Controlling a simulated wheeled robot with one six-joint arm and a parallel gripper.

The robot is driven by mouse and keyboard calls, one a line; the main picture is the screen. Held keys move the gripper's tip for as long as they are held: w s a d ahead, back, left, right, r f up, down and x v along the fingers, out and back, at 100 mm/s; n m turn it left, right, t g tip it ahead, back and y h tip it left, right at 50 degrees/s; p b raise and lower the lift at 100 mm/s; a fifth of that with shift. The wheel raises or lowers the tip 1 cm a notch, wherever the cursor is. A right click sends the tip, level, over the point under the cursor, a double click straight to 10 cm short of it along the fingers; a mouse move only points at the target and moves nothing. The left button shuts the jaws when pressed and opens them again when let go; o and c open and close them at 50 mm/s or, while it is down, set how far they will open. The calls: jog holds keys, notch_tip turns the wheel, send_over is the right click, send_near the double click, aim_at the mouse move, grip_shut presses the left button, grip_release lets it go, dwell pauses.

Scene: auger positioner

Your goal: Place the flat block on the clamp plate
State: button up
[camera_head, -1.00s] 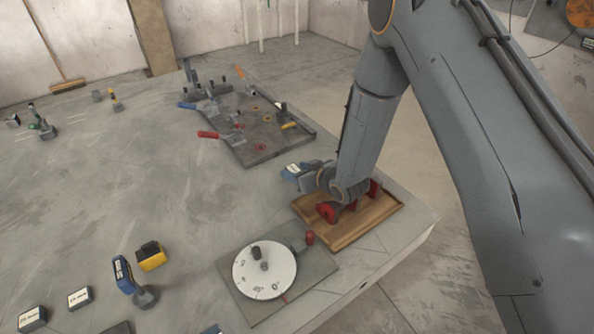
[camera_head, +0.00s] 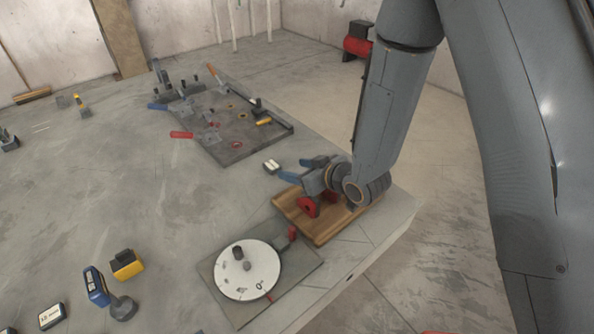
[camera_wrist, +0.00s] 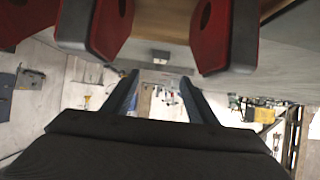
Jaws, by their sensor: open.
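A small flat block (camera_head: 271,166) with a white, marked top lies on the table between the clamp plate and the wooden tray. I take it for the flat block. It seems to be the small pale shape (camera_wrist: 160,60) beyond my fingertips in the wrist view. The clamp plate (camera_head: 240,143) is the dark grey plate at the back, carrying several toggle clamps with coloured handles. My gripper (camera_head: 294,168) is open and empty, its blue fingers pointing toward the block from the right, apart from it. Both fingers also show in the wrist view (camera_wrist: 160,80).
The wooden tray (camera_head: 320,230) with red parts (camera_head: 308,206) lies below my wrist. A white round disc (camera_head: 248,285) on a grey base stands in front. A blue tool (camera_head: 96,287) and yellow item (camera_head: 126,264) stand at left. The left table is mostly clear.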

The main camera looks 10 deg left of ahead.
aim_at(271, 164)
jog(key=x, duration=0.4)
jog(key=shift+w+a+f, duration=0.1)
jog(key=shift+w+a, duration=0.05)
jog(key=shift+w, duration=0.35)
jog(key=shift+s+p+x, duration=0.1)
jog(key=shift+p+x, duration=0.6)
jog(key=shift+x, duration=1.05)
jog(key=shift+s+p+x, duration=0.15)
jog(key=shift+p+x, duration=0.5)
jog(key=shift+x, duration=1.1)
jog(key=shift+a+f, duration=0.1)
jog(key=shift+f, duration=0.1)
jog(key=shift+c, duration=0.4)
jog(key=shift+w, duration=0.1)
grip_shut()
jog(key=shift+r, duration=0.1)
